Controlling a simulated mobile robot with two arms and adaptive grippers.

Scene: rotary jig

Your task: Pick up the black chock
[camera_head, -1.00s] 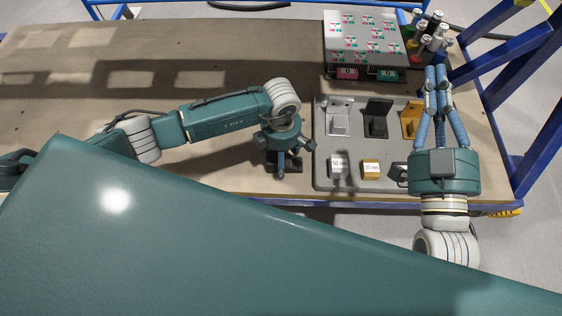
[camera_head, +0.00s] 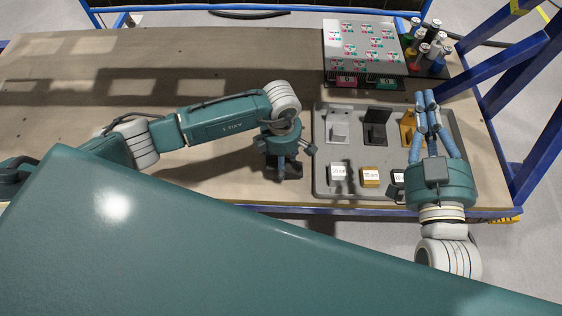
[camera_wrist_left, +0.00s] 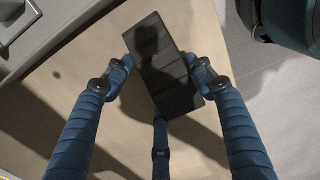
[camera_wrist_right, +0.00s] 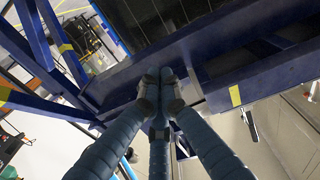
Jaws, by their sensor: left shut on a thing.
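The black chock (camera_wrist_left: 165,62) is a dark, ribbed block in the left wrist view. My left gripper (camera_wrist_left: 158,85) has its three fingers around it, two at its sides and one at its near edge, over the bench top. In the head view the left gripper (camera_head: 287,168) points down just left of the grey tray and hides most of the chock. My right gripper (camera_head: 426,98) has its fingers together over the tray's right side. The right wrist view shows the fingertips meeting (camera_wrist_right: 160,82) with nothing between them.
The grey tray (camera_head: 354,150) holds silver, black (camera_head: 375,127) and orange brackets at the back and labelled blocks in front. Behind it stand a board with coloured marks (camera_head: 360,45) and several bottles (camera_head: 430,48). Blue frame posts (camera_head: 508,85) rise at right. The bench's left is clear.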

